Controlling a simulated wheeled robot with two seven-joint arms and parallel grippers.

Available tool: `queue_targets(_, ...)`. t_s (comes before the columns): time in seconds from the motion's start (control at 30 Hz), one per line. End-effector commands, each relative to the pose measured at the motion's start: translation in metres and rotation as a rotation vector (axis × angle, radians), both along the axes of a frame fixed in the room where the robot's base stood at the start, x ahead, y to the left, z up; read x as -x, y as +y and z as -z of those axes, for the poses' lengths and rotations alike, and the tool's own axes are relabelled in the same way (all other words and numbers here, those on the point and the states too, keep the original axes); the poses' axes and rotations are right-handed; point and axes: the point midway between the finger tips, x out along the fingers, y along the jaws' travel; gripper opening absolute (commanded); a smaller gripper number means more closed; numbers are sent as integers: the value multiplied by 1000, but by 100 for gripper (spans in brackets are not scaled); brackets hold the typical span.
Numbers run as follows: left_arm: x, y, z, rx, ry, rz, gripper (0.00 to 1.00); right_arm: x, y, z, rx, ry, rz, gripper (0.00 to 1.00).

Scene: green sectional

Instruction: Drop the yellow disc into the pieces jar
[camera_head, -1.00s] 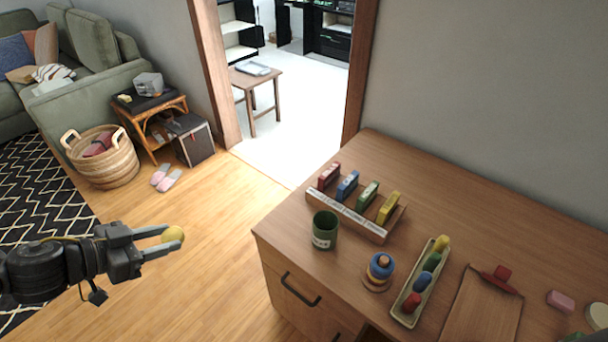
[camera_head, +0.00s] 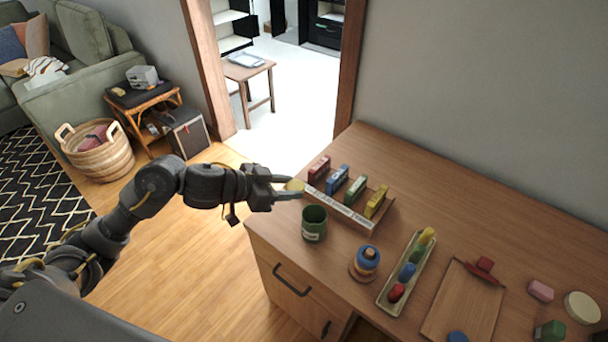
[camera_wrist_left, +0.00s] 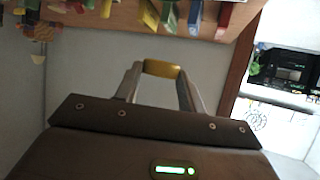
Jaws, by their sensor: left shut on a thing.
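The yellow disc (camera_head: 294,185) is held between the fingertips of my left gripper (camera_head: 288,187), which is shut on it. It also shows between the two fingers in the left wrist view (camera_wrist_left: 162,69). A green jar (camera_head: 314,224) with a pale label, which looks like the pieces jar, stands upright and open near the desk's left edge. In the head view the disc appears above and slightly left of the jar, apart from it. The jar's inside is dark. My right gripper is not in view.
Behind the jar is a wooden rack (camera_head: 345,208) with red, blue, green and yellow blocks. To its right are a ring stacker (camera_head: 364,266), a tray (camera_head: 385,298) of coloured pieces and a clipboard-like board (camera_head: 450,310). The desk's back right is bare.

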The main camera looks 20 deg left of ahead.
Motion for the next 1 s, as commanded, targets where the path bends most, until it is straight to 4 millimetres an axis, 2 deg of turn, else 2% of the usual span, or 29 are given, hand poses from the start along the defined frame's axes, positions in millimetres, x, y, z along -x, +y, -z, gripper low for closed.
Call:
queue_targets(0.03, -9, -11, -7, 4, 2, -16, 18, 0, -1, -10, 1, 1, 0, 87)
queue_targets(0.17, -21, -27, -4, -9, 7, -42, 18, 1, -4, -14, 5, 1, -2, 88)
queue_targets(0.47, -23, -28, 5, -15, 8, -49, 18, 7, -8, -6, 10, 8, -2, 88)
queue_targets(0.67, -23, -28, 21, -15, 6, -48, 18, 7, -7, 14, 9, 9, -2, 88)
queue_targets(1.0, -23, -28, 55, -15, 7, -48, 18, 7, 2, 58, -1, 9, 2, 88)
